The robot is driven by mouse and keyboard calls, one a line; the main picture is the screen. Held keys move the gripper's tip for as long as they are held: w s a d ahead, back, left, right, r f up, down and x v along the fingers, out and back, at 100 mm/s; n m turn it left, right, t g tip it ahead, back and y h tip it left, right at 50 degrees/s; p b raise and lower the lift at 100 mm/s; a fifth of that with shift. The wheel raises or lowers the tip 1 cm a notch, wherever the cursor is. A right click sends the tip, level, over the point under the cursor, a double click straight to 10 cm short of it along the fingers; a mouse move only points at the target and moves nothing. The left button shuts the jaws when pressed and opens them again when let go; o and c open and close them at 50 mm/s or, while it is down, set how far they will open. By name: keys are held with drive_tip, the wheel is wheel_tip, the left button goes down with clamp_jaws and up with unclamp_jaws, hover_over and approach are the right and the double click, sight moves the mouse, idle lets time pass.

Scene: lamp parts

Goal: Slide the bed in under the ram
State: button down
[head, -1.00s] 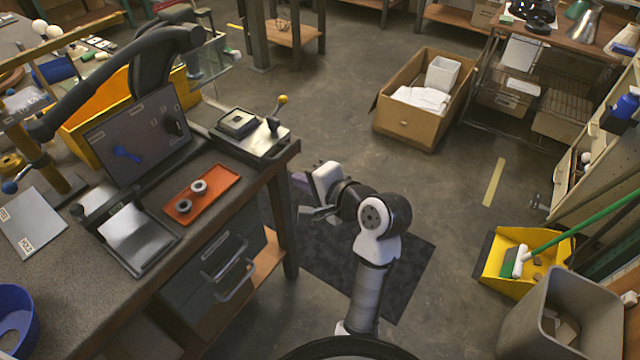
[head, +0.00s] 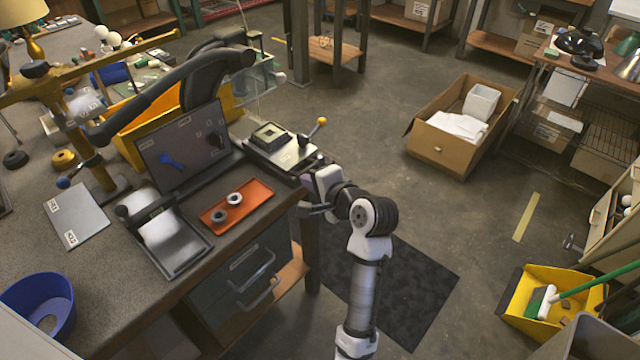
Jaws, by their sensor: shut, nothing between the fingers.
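At the bench's right corner is a pale metal plate (head: 283,157) carrying a dark square block with a recess (head: 268,136). A lever with a yellow knob (head: 321,121) rises at its right end. I cannot tell for sure whether this plate is the bed. A thick black curved arm (head: 170,85) arches over the bench, left of the plate; I cannot make out a ram on it. My gripper (head: 303,197) is shut and empty. It is at the bench's right edge, just in front of the plate's near corner in the picture; any contact is unclear.
An orange tray (head: 254,199) with two small rings lies on the bench. A dark panel (head: 181,145) stands behind it, and a black-framed metal plate (head: 166,235) lies left. A cardboard box (head: 462,125) and yellow dustpan (head: 535,295) are on the floor. Floor between is clear.

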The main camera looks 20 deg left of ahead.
sight(274, 160)
drive_tip(key=w+a+p, duration=0.1)
drive_tip(key=a, duration=0.2)
drive_tip(key=w+a, duration=0.1)
drive_tip(key=a, duration=0.2)
drive_tip(key=w+a+p, duration=0.1)
drive_tip(key=a, duration=0.2)
drive_tip(key=shift+r+p, duration=0.1)
drive_tip(key=shift+p, duration=0.25)
